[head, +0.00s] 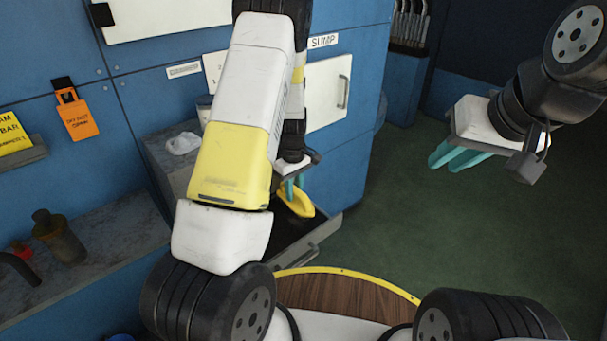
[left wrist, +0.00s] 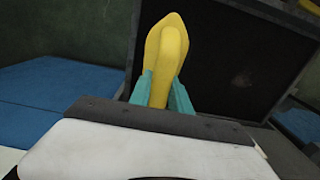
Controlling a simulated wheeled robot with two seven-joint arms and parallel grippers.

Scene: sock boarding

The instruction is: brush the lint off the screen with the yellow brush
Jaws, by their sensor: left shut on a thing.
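The yellow brush (head: 297,203) is held in the teal fingers of my left gripper (head: 291,186). It also shows in the left wrist view (left wrist: 168,50), pointing away from the wrist. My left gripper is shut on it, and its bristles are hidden. Behind and below the brush is a dark flat panel, likely the screen (head: 294,232), in an open drawer-like frame; it fills much of the left wrist view (left wrist: 235,50). Pale specks show on its right side there. I cannot tell whether brush and panel touch. My right gripper (head: 458,159) is open and empty, over the floor.
The frame's grey front edge (head: 318,245) has a handle. A grey cabinet (head: 165,165) stands to its left, with a crumpled white clump (head: 183,143) on top. Green floor (head: 400,220) is clear at right.

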